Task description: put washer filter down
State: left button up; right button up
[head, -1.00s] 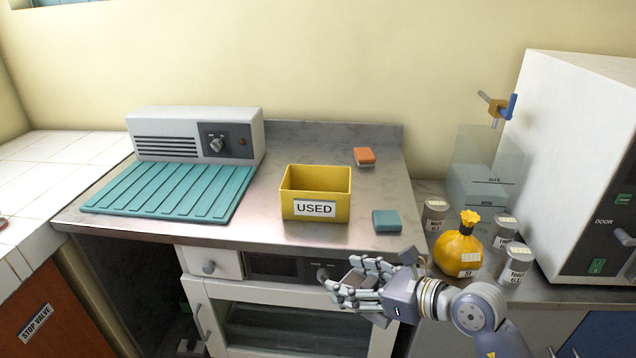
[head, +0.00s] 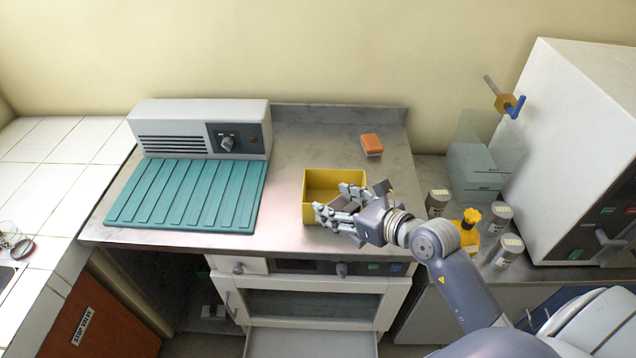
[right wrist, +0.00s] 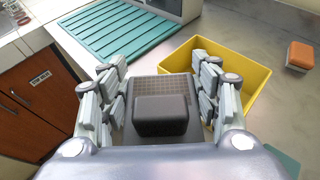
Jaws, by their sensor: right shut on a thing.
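My right gripper (head: 335,216) is shut on a dark grey washer filter (right wrist: 163,115), a block with a fine mesh panel and a raised grip. The gripper's fingers stand on both sides of it in the right wrist view (right wrist: 165,95). In the head view the hand hangs over the counter front, overlapping the front of the yellow bin (head: 335,176). The bin also shows just beyond the fingers in the right wrist view (right wrist: 247,82). In the head view the hand largely hides the filter and the bin's label. My left gripper is not in view.
A teal ribbed mat (head: 185,195) lies left on the steel counter, before a grey control box (head: 175,128). An orange sponge (head: 371,144) lies behind right. Counter between mat and bin is clear.

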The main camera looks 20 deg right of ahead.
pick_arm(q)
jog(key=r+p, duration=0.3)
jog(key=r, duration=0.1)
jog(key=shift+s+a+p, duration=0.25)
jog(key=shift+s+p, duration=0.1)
pick_arm(e)
jog(key=w+d+f, duration=0.2)
jog(key=w, duration=0.6)
jog(key=w+d+f, duration=0.2)
jog(key=w, duration=0.6)
jog(key=shift+d, duration=0.2)
jog(key=shift+f, duration=0.25)
jog(key=shift+f, duration=0.15)
jog(key=o, duration=1.2)
jog(key=shift+c, duration=0.2)
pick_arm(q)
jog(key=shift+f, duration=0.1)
pick_arm(e)
jog(key=shift+s, duration=0.1)
